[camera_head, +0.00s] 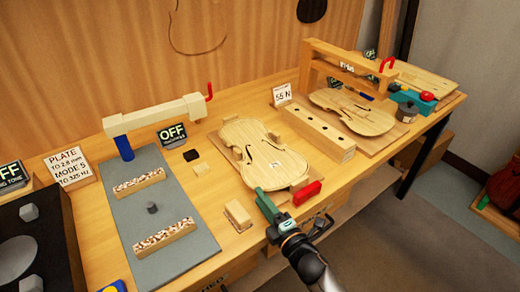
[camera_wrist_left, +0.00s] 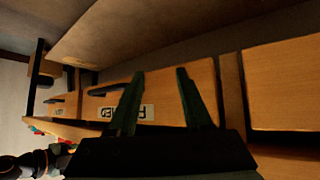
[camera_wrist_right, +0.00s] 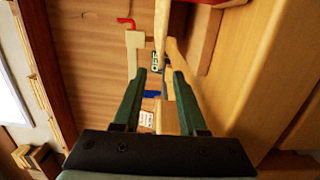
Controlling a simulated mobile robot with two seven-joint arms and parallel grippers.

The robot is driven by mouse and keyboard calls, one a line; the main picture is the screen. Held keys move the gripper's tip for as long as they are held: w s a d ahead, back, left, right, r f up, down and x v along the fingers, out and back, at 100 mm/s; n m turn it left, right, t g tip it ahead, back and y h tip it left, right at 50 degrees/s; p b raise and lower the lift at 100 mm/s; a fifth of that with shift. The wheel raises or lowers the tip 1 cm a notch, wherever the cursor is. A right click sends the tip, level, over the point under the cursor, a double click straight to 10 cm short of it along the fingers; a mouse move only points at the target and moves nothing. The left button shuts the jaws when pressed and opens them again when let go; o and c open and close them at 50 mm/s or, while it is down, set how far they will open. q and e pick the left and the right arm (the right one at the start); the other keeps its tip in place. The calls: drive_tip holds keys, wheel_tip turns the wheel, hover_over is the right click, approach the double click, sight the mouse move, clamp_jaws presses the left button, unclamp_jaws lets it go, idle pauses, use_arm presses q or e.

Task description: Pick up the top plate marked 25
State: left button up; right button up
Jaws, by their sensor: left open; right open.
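A pale violin-shaped plate (camera_head: 262,150) lies flat at the middle of the bench, between small wooden blocks. It bears a small mark that I cannot read. A second violin-shaped plate (camera_head: 350,112) lies further right, under a wooden frame. My right gripper (camera_head: 264,200) is at the near edge of the middle plate, by its lower end. In the right wrist view my right gripper (camera_wrist_right: 162,76) is open, with pale wood near and between its fingers; whether it touches is unclear. My left gripper (camera_wrist_left: 160,76) is open and empty, facing the bench's drawer fronts, and is outside the head view.
A red block (camera_head: 307,192) sits right beside my right gripper. A small wooden block (camera_head: 238,213) lies to its left. A grey mat (camera_head: 160,215) with two speckled bars lies further left. A long wooden block with holes (camera_head: 318,132) stands between the two plates.

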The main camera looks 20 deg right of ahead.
sight(251, 186)
drive_tip(key=x, duration=0.5)
drive_tip(key=shift+w+a, duration=0.1)
drive_tip(key=shift+w, duration=0.3)
clamp_jaws()
idle(1.1)
